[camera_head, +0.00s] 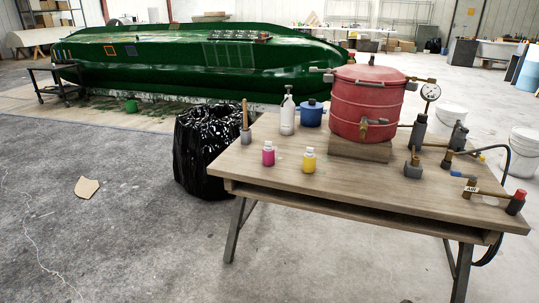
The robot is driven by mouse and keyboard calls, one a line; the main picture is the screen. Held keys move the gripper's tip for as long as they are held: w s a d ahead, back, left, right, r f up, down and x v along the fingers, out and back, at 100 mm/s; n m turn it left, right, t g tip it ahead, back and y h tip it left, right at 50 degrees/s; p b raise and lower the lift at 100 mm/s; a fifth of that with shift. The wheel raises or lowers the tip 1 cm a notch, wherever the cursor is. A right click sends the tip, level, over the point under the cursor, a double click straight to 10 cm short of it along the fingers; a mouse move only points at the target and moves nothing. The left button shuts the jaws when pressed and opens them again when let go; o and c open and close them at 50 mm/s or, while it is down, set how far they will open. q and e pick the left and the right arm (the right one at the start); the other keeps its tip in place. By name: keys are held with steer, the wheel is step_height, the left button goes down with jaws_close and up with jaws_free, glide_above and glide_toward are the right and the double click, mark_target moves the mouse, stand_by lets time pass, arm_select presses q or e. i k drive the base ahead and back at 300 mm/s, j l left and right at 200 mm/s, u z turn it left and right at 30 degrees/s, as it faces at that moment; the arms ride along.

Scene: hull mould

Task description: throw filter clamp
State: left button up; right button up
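A wooden table (300,187) stands at the right. A red lidded pot (368,105) rests on a wooden block (360,147) on it, with brass-coloured clamps at its lid rim and a brass tap low on its front. Several small grey and brass fittings lie to the right of the pot, among them one fitting (413,167) and another with a red end (516,203). I cannot tell which piece is the filter clamp. A bin lined with a shiny black bag (203,158) stands on the floor against the table's left side. Neither gripper is in view.
A pink bottle (268,154), a yellow bottle (309,160), a white pump bottle (287,115) and a blue pot (312,114) stand on the table's left. A black hose curves off its right edge. A green hull (180,60) lies behind. The left floor is mostly clear.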

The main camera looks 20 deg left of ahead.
mark_target(466, 130)
steer(key=i+l+z, duration=0.15)
steer(key=i, duration=0.4)
steer(key=i+l+z, duration=0.2)
steer(key=i+l, duration=0.15)
steer(key=i, duration=0.2)
steer(key=i+l+z, duration=0.15)
steer(key=i, duration=0.4)
steer(key=l+u, duration=0.25)
steer(key=u, duration=0.2)
steer(key=k+l+u, duration=0.15)
steer(key=u, duration=0.3)
steer(key=k+l+u, duration=0.1)
steer(key=l+u, duration=0.15)
steer(key=u, duration=0.2)
steer(key=k+l+u, duration=0.45)
steer(key=k+l, duration=0.15)
steer(key=k, duration=0.25)
